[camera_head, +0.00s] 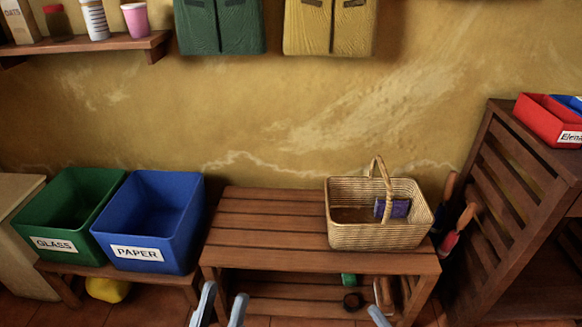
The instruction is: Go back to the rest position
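My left gripper (224,291) shows at the bottom edge, left of the middle, in front of the slatted wooden bench. Its two grey fingers are apart with nothing between them. Of my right gripper (378,316), only one grey finger shows at the bottom edge, right of the middle. The rest of it is cut off, so its opening is hidden. Both grippers appear apart from the bench and the basket.
The wooden bench (262,223) bears a wicker basket (372,236) with a purple item (399,208) inside. Green GLASS (62,212) and blue PAPER (158,215) bins stand left. A dark slatted shelf unit (515,175) stands right. The bench's left top is clear.

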